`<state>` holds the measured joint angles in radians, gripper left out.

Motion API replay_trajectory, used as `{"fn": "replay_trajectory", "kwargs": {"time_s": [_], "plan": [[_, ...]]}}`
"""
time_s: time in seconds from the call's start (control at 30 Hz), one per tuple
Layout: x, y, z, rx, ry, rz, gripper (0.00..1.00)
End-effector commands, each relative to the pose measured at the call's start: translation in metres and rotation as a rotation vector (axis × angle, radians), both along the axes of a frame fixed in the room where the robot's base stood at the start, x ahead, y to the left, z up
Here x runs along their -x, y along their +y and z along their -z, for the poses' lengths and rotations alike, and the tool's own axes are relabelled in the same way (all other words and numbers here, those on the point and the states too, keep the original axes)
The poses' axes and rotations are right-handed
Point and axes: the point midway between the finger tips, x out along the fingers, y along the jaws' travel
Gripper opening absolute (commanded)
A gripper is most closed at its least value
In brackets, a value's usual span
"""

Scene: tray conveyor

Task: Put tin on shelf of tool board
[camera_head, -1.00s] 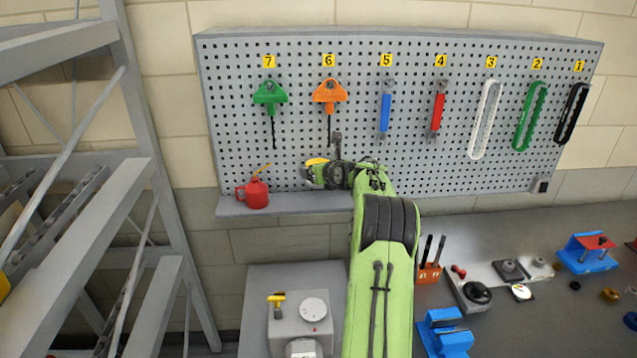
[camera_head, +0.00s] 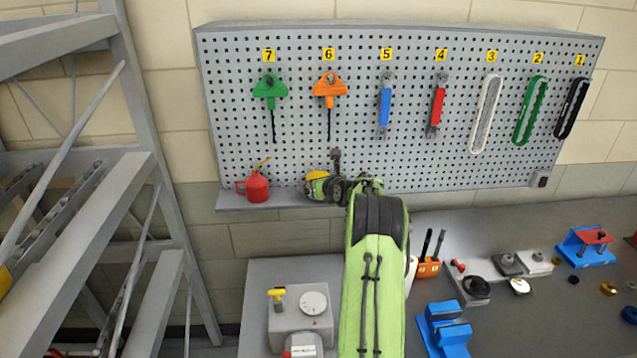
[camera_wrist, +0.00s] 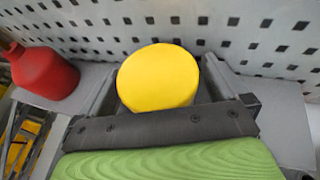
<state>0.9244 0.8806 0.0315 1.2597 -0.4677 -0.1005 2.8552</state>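The tin shows as a round yellow top (camera_wrist: 158,78) between the two fingers of my gripper (camera_wrist: 160,85) in the wrist view. The fingers lie close against both sides of it, so my gripper looks shut on the tin. In the head view the yellow tin (camera_head: 317,175) is small and partly covered by my gripper (camera_head: 318,184), just above or at the shelf (camera_head: 288,199) along the bottom of the tool board (camera_head: 360,150). The tin's lower part is hidden, so I cannot tell whether it touches the shelf.
A red oil can (camera_head: 257,188) stands on the shelf to the left of my gripper; it also shows in the wrist view (camera_wrist: 42,72). Tools hang on the board above, including an orange-handled one (camera_head: 330,88). A grey steel frame (camera_head: 150,170) stands at the left.

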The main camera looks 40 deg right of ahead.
Motion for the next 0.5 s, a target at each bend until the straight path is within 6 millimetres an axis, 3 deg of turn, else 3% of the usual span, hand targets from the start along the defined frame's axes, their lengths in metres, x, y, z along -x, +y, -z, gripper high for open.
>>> {"fn": "replay_trajectory", "kwargs": {"time_s": [0.17,0.5], "plan": [[0.005,0.001,-0.007,0.001,-0.001,0.002,1.0],[0.078,0.03,-0.037,0.001,-0.002,0.004,1.0]]}}
